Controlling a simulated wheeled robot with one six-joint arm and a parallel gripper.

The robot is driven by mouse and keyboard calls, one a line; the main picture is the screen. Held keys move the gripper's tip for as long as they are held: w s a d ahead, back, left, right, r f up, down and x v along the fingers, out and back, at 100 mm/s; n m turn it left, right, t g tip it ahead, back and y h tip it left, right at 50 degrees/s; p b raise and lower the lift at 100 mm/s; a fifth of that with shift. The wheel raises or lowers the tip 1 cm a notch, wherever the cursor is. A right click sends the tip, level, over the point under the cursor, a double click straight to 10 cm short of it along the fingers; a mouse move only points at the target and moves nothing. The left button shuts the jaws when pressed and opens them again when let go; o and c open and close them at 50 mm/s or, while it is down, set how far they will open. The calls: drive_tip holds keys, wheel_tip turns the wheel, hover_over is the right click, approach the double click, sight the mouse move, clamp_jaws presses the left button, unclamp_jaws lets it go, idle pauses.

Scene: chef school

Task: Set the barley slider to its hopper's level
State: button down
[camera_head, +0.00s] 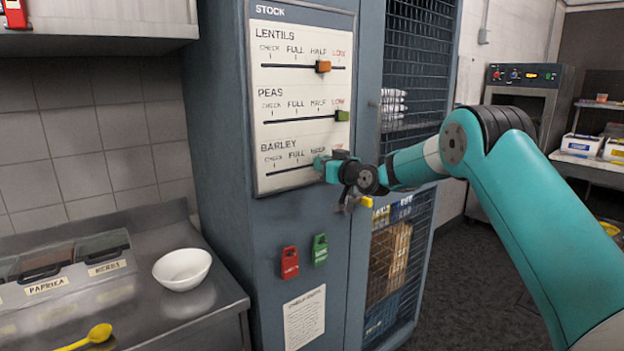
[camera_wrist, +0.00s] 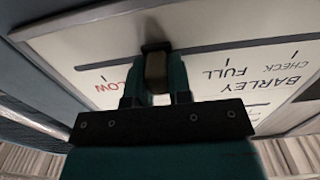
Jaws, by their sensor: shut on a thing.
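The white stock board (camera_head: 262,150) has slider rows for lentils, peas and barley, marked check, full, half and low. My gripper (camera_head: 322,168) is at the right part of the barley row and covers its low mark and part of half. In the wrist view my gripper (camera_wrist: 156,75) is shut on the brownish barley slider knob (camera_wrist: 155,68). The knob sits between the full and low labels, around half, whose label is hidden. The orange lentils slider (camera_head: 322,66) is near half. The green peas slider (camera_head: 342,115) is at low. I cannot make out the barley hopper.
A mesh door (camera_head: 412,60) is to the right. A steel counter (camera_head: 215,290) with a white bowl (camera_head: 182,268) is at the left.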

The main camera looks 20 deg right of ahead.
drive_tip(key=c, duration=1)
unclamp_jaws()
drive_tip(key=shift+c, duration=0.2)
drive_tip(key=shift+s+d, duration=0.3)
drive_tip(key=shift+s, duration=0.1)
drive_tip(key=b+v, duration=0.7)
drive_tip(key=v, duration=0.9)
drive_tip(key=shift+s, duration=0.3)
drive_tip(key=shift+a, duration=0.1)
